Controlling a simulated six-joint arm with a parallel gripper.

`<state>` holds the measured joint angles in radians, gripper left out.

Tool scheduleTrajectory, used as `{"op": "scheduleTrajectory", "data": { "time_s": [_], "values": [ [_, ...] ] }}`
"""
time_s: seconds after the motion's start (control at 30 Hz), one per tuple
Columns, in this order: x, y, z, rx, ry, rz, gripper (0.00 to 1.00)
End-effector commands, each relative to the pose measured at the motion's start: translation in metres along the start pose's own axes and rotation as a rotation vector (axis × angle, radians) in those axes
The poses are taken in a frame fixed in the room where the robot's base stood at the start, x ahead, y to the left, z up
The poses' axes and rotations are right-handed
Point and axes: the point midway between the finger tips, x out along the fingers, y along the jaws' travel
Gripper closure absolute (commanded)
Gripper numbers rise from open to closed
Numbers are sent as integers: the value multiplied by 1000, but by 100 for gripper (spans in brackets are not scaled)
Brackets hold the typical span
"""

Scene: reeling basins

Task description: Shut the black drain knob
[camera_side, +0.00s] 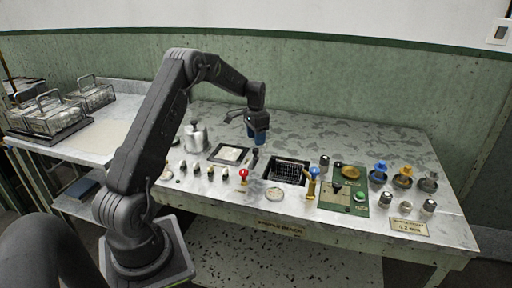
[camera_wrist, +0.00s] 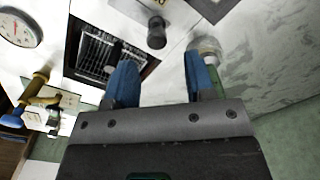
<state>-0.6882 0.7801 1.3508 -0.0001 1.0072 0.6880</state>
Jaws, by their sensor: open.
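A black knob (camera_side: 255,155) stands on the worktop just left of the sunken basin with the dark grate (camera_side: 290,172). In the wrist view the black knob (camera_wrist: 156,33) shows beyond the fingertips, beside the grated basin (camera_wrist: 68,62). It looks upright on a light plate; I cannot tell its turn position. My gripper (camera_side: 257,138) hangs above the worktop behind the knob, blue fingers pointing down. In the wrist view its blue fingers (camera_wrist: 160,65) are apart with nothing between them, and the knob is not touched.
A red-topped knob (camera_side: 243,174) and a blue-handled brass tap (camera_side: 313,180) stand nearby. A round gauge (camera_side: 274,194) lies in front of the basin. A metal canister (camera_side: 195,138) is to the left. The worktop behind the basin is mostly clear.

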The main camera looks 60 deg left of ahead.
Motion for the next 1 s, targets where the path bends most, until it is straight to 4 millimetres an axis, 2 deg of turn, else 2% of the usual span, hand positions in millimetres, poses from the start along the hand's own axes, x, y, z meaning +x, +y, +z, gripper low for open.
{"op": "scheduleTrajectory", "data": {
  "time_s": [0.03, 0.1, 0.33, 0.5, 0.87, 0.97, 1.0],
  "values": [
    [-14, -1, -1, 0, 4, -3, 51],
    [-29, 0, 0, 0, 3, -3, 51],
    [-68, -1, 0, 0, 2, -2, 51],
    [-80, 0, 0, 0, 1, -1, 51],
    [-83, 1, 0, 0, 1, -1, 51],
    [-93, 13, -1, 3, 13, -10, 51],
    [-101, 23, -1, 5, 21, -16, 51]
  ]
}}
